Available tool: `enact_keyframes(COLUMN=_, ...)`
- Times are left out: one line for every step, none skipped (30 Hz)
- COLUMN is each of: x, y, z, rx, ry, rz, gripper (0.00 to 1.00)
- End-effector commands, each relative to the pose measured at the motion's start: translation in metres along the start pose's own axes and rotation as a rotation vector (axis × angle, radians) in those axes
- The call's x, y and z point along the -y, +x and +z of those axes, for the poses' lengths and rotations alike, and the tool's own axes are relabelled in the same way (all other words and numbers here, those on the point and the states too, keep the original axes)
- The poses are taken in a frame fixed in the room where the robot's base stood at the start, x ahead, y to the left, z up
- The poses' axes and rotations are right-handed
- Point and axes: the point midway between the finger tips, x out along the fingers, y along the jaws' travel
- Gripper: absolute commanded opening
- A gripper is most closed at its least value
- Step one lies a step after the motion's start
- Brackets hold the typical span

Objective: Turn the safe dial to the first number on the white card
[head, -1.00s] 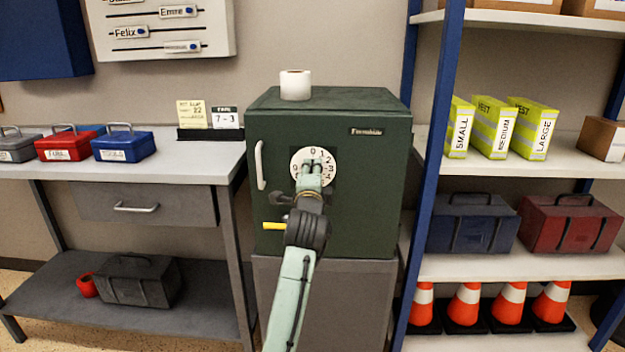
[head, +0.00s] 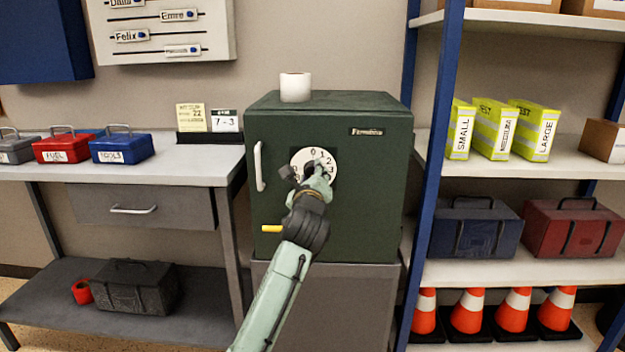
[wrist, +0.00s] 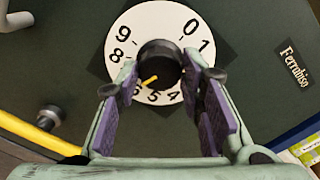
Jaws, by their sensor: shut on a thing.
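The white dial (head: 300,158) is on the front of the dark green safe (head: 375,190). In the wrist view the dial (wrist: 150,25) has a black knob (wrist: 158,58) with a yellow pointer (wrist: 149,81) aimed roughly at the 6. My gripper (wrist: 172,80) is shut on the knob, with purple-padded fingers on either side; they hide the 7 and the 2 and 3. In the head view my gripper (head: 316,178) covers the dial's lower part. The white card (head: 224,120) reads "7 - 3" and stands on the bench beside a yellow note (head: 191,118).
A yellow bar (head: 271,229) shows at the door's lower left, and a silver handle (head: 259,166) is above it. A white roll (head: 295,87) stands on the safe. A shelf unit with a blue post (head: 432,190) is close on the right; the bench (head: 190,163) is left.

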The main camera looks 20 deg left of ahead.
Motion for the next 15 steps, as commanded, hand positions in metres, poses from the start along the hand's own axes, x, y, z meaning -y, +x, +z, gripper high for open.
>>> enact_keyframes(x=-0.0007, y=0.0, z=0.0, rx=0.001, ry=0.034, rz=0.0, gripper=0.07)
enact_keyframes(x=-0.0008, y=0.0, z=-0.0001, rx=0.0, ry=0.054, rz=0.0, gripper=0.07)
enact_keyframes(x=-0.001, y=0.0, z=-0.0003, rx=0.0, ry=0.078, rz=0.001, gripper=0.07)
enact_keyframes(x=-0.001, y=0.0, z=-0.0002, rx=0.0, ry=0.094, rz=0.001, gripper=0.07)
enact_keyframes(x=-0.0008, y=0.0, z=-0.0001, rx=0.0, ry=0.11, rz=0.0, gripper=0.07)
enact_keyframes(x=-0.0005, y=0.0001, z=-0.0002, rx=0.0, ry=0.129, rz=0.0, gripper=0.07)
enact_keyframes(x=-0.0003, y=0.0001, z=-0.0004, rx=-0.001, ry=0.142, rz=0.0, gripper=0.07)
enact_keyframes(x=-0.0003, y=0.0001, z=-0.0005, rx=-0.001, ry=0.155, rz=0.0, gripper=0.07)
enact_keyframes(x=-0.0005, y=0.0001, z=-0.0005, rx=-0.001, ry=0.169, rz=0.0, gripper=0.07)
enact_keyframes(x=-0.0007, y=0.0001, z=-0.0004, rx=-0.001, ry=0.177, rz=0.0, gripper=0.07)
enact_keyframes(x=-0.0007, y=0.0001, z=-0.0003, rx=-0.001, ry=0.185, rz=0.0, gripper=0.07)
enact_keyframes(x=-0.0007, y=0.0001, z=-0.0002, rx=-0.001, ry=0.195, rz=0.0, gripper=0.07)
enact_keyframes(x=-0.0006, y=0.0001, z=-0.0002, rx=-0.001, ry=0.202, rz=0.0, gripper=0.07)
enact_keyframes(x=-0.0006, y=0.0001, z=-0.0003, rx=-0.001, ry=0.207, rz=0.0, gripper=0.07)
enact_keyframes(x=-0.0005, y=0.0001, z=-0.0003, rx=-0.001, ry=0.213, rz=0.0, gripper=0.07)
